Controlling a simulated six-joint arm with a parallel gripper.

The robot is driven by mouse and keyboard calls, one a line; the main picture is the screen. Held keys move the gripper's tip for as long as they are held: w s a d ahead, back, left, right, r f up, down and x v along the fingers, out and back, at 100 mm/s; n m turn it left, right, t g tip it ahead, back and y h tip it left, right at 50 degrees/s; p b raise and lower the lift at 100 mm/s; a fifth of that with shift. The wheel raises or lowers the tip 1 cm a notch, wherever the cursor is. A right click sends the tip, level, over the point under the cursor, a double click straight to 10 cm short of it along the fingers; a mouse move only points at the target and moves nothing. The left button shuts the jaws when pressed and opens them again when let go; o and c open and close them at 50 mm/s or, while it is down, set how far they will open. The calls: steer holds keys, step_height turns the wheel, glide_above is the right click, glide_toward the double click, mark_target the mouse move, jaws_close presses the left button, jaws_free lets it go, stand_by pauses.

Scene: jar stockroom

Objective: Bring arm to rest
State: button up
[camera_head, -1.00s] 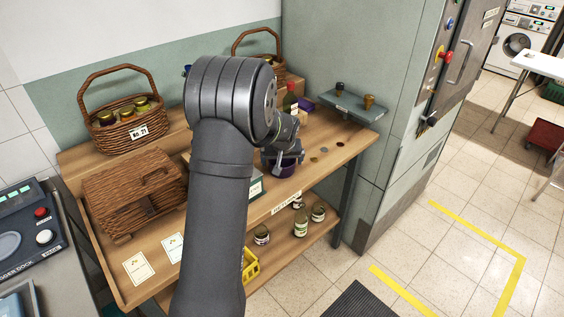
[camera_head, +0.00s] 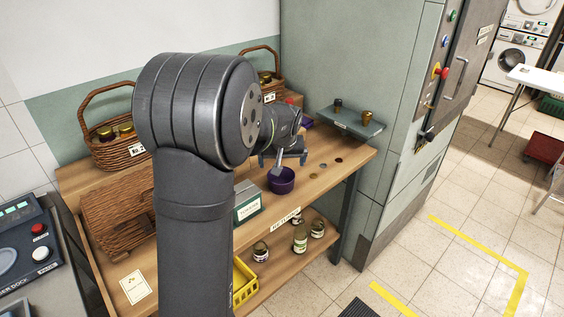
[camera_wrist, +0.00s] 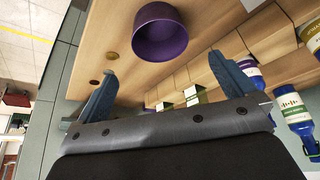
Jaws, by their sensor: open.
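My gripper (camera_head: 285,166) is raised above the wooden table (camera_head: 322,170), over and just behind a purple bowl (camera_head: 281,181). Its jaws are open, with nothing between them. In the wrist view, the two blue-grey fingers of my gripper (camera_wrist: 165,88) stand wide apart, and the purple bowl (camera_wrist: 160,32) lies beyond them, clear of both. My arm hides part of the table's middle and back in the head view.
Wicker baskets with jars (camera_head: 118,150) stand at the back left; a wicker box (camera_head: 112,220) lies in front. A green-labelled box (camera_head: 248,207) sits beside my arm. A small shelf (camera_head: 352,122) holds two small items. Jars (camera_head: 300,240) stand on the lower shelf. Blue bottles (camera_wrist: 297,120) show in the wrist view.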

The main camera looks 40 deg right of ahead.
mark_target(281, 182)
steer(key=x, duration=1.2)
steer(key=shift+f, duration=0.2)
step_height(281, 182, up, 3)
steer(key=shift+f, duration=0.25)
steer(key=shift+r, duration=0.5)
steer(key=shift+f, duration=0.1)
